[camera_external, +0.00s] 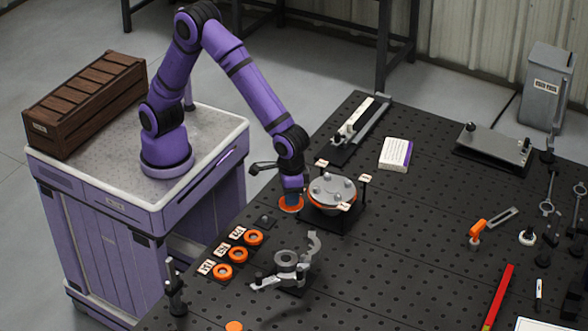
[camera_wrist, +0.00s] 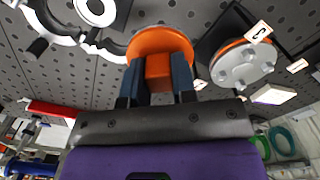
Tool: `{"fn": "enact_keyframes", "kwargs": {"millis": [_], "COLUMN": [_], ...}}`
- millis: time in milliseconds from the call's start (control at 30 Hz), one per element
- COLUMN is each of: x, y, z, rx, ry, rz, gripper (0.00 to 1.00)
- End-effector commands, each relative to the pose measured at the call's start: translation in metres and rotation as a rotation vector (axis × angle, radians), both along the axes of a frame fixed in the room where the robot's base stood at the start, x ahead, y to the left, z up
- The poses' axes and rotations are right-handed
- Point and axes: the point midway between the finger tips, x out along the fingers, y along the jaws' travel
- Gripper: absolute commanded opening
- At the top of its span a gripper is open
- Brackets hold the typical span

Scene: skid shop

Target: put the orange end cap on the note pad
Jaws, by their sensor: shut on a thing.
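My gripper (camera_external: 292,194) is shut on the orange end cap (camera_external: 291,205), just left of the round grey flange. In the wrist view, the dark fingertips of my gripper (camera_wrist: 158,77) close on the cap's square stem, and the cap's round orange disc (camera_wrist: 160,41) shows beyond them. The cap appears held above the table; the exact gap is unclear. A white pad with a purple edge (camera_external: 395,153), which looks like the note pad, lies flat on the table, behind and right of my gripper. Its top looks bare.
The grey flange (camera_external: 333,190) on a dark stand, with small label cards around it, stands between my gripper and the pad. Orange rings (camera_external: 238,254) and a grey clamp fixture (camera_external: 287,262) are nearer the camera. A linear rail (camera_external: 357,125) lies left of the pad.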

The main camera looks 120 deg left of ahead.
Motion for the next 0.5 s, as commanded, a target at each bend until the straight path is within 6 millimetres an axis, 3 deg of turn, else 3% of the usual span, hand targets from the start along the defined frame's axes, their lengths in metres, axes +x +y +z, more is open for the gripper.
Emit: {"fn": "enact_keyframes", "kwargs": {"millis": [33,200,500], "x": [0.016,0.054,0.094], "y": [0.023,0.093,0.227], "z": [-0.001,0.0,-0.002], "rx": [0.0,-0.001,0.001], "ry": [-0.001,-0.001,-0.001], "rz": [0.048,0.187,0.418], "gripper": [0.0,0.0,0.0]}}
